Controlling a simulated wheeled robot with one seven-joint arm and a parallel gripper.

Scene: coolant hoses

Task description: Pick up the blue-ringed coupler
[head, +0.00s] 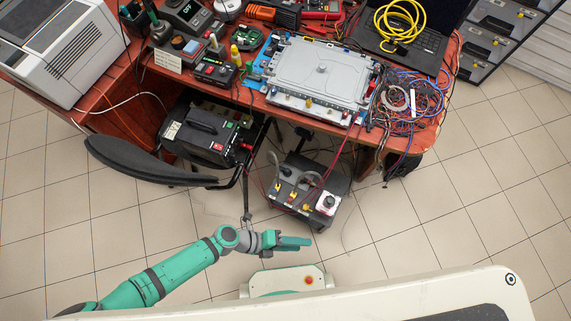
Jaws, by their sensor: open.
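My gripper (308,242) is in the lower middle of the head view, over the tiled floor, with its teal fingers pointing right. It is open, and nothing shows between the fingers. A dark box (322,176) stands beyond it, in front of the desk. Grey hoses and small fittings with yellow and red parts are on its top, beside a white block (326,203). A large silver unit (325,72) lies on the desk with small coloured fittings along its front edge. I cannot make out for certain which fitting is the blue-ringed coupler.
The red-brown desk (366,157) is crowded with tools, a tangle of cables (408,100) and a laptop (405,45). A black chair (140,168) and a black case (208,135) stand left of the dark box. Floor to the right is clear.

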